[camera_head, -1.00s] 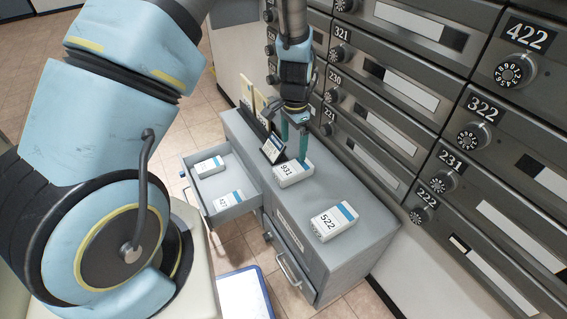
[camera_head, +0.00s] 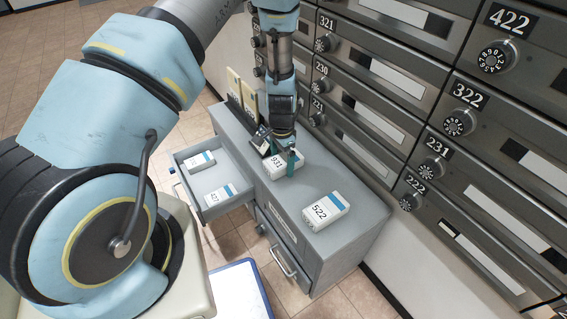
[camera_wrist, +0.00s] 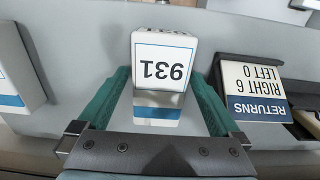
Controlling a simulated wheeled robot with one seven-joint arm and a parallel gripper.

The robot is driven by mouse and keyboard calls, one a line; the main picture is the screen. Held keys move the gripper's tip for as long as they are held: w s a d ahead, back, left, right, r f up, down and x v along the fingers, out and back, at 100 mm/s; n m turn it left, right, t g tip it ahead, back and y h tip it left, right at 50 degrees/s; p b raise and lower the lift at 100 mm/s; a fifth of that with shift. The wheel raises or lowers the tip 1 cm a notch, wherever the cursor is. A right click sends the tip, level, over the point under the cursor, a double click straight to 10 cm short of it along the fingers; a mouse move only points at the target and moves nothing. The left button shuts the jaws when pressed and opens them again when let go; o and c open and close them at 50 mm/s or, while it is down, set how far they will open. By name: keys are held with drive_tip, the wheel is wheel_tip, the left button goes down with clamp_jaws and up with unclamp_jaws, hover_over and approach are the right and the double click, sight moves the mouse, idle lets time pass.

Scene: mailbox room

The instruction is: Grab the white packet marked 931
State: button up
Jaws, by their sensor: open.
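The white packet marked 931 (camera_head: 279,166) sits on the grey cabinet top (camera_head: 258,205). It has a blue band, and its label appears upside down in the wrist view (camera_wrist: 160,68). My gripper (camera_head: 284,164) is lowered over this packet. In the wrist view my gripper's two green fingers (camera_wrist: 160,100) are open, one on each side of the packet. A small gap shows beside each finger, so the jaws do not look closed on it. The arm and fingers partly hide the packet in the head view.
A packet marked 522 (camera_head: 324,211) lies nearer on the cabinet top. An open drawer (camera_head: 214,213) holds a packet marked 427 (camera_head: 221,195) and another packet (camera_head: 201,161). A returns sign (camera_wrist: 252,92) stands close beside the gripper. Mailboxes (camera_head: 470,180) line the right side.

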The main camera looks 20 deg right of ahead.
drive_tip(key=c, duration=1.4)
